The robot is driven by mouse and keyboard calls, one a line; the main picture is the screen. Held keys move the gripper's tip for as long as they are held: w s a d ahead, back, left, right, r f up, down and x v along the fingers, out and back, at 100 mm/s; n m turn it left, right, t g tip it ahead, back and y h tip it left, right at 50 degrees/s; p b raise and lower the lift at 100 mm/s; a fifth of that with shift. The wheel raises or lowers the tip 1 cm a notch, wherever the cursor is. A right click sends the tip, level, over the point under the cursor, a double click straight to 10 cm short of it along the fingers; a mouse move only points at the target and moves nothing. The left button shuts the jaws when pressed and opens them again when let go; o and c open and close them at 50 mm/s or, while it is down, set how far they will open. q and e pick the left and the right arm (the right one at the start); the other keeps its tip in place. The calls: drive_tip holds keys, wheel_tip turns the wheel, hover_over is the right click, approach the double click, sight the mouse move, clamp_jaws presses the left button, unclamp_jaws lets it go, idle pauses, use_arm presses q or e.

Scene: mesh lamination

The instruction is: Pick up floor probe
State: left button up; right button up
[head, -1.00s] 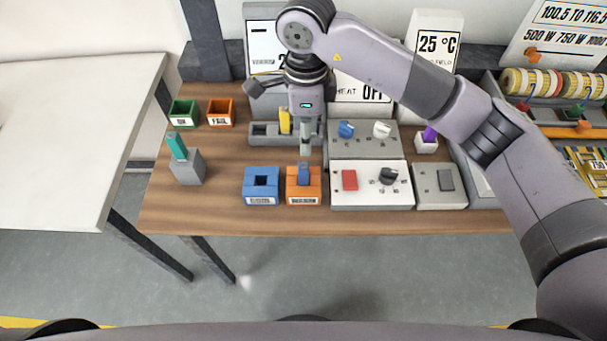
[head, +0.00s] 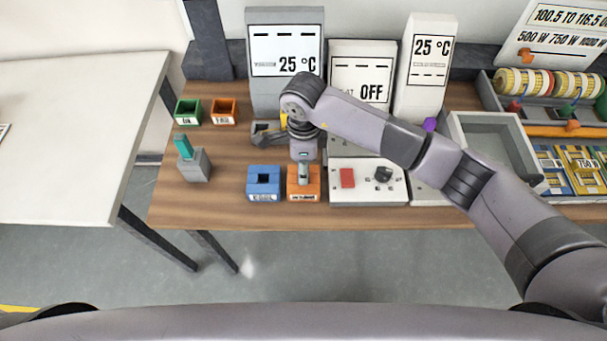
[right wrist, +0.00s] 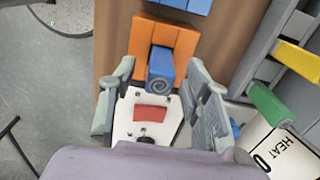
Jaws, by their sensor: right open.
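A blue probe (right wrist: 161,70) with a round spiral-marked end stands in an orange block holder (right wrist: 177,36) in the right wrist view. In the head view the orange holder (head: 304,195) is at the table's front, and the probe in it is mostly hidden by my gripper. The holder's label is too small to read surely. My right gripper (head: 304,173) points down over the holder. In the right wrist view my right gripper (right wrist: 161,78) is open, with its fingers apart on either side of the blue probe. My left gripper is not in view.
A blue block holder (head: 263,182) with an empty slot stands left of the orange one. A white panel with a red switch (head: 347,178) is close on the right. A teal piece (head: 183,147) stands in a grey block (head: 196,167). Small green (head: 187,111) and orange bins (head: 223,111) lie behind.

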clamp_jaws()
idle(0.4)
idle(0.4)
